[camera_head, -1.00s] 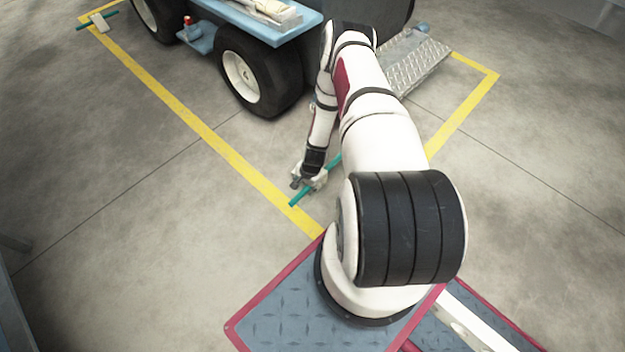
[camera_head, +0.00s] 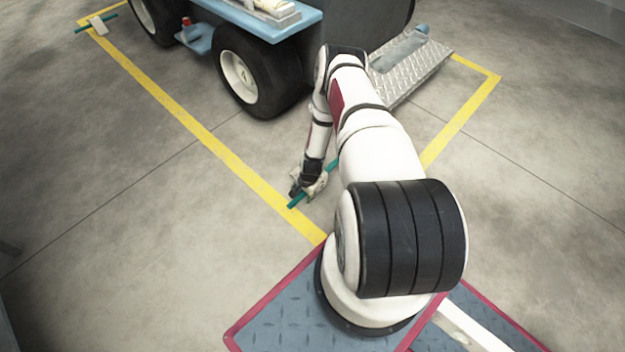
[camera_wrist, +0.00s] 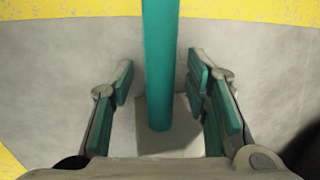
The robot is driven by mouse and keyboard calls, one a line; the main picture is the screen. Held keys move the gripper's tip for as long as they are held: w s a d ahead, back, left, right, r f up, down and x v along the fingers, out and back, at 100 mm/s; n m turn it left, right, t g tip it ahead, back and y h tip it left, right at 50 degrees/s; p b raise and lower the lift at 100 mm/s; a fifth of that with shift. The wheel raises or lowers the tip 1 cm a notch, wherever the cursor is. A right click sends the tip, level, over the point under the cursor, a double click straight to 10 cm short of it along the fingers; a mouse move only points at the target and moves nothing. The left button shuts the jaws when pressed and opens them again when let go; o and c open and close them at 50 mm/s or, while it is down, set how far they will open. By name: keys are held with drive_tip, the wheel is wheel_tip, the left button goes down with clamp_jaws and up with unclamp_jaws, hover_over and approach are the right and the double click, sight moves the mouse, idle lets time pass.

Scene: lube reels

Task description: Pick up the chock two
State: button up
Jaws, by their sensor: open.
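A chock with a teal bar (camera_head: 333,166) lies on the floor by the yellow line, partly hidden by my gripper. In the wrist view its teal bar (camera_wrist: 160,60) runs from the top edge to the middle, and a pale block (camera_wrist: 185,138) shows beneath the bar's near end. My gripper (camera_head: 308,186) is right over this chock. In the wrist view my gripper (camera_wrist: 158,80) is open, with one teal-padded finger on each side of the bar and visible gaps between. A similar chock (camera_head: 98,25) lies at the far upper left. No number shows on either.
A blue vehicle with black wheels (camera_head: 262,72) stands behind my gripper. A metal tread-plate ramp (camera_head: 425,70) is at its right. Yellow floor lines (camera_head: 185,120) frame the area. Open concrete floor lies to the left and right.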

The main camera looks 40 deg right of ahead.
clamp_jaws()
drive_tip(key=shift+r, duration=0.1)
drive_tip(key=shift+r+p, duration=0.6)
drive_tip(key=shift+r, duration=0.15)
drive_tip(key=shift+s+d+r+p, duration=0.1)
drive_tip(key=shift+s+r+p, duration=0.15)
drive_tip(key=shift+r+p, duration=0.3)
drive_tip(key=shift+s+r+p, duration=0.2)
drive_tip(key=shift+r+p, duration=0.1)
drive_tip(key=shift+r, duration=0.3)
drive_tip(key=s+p, duration=0.1)
drive_tip(key=s, duration=0.4)
drive_tip(key=s+d+p, duration=0.1)
drive_tip(key=s+p, duration=0.1)
drive_tip(key=s, duration=0.3)
drive_tip(key=s+r+p, duration=0.1)
drive_tip(key=s, duration=0.4)
drive_tip(key=shift+d+p, duration=0.35)
drive_tip(key=shift+p, duration=0.05)
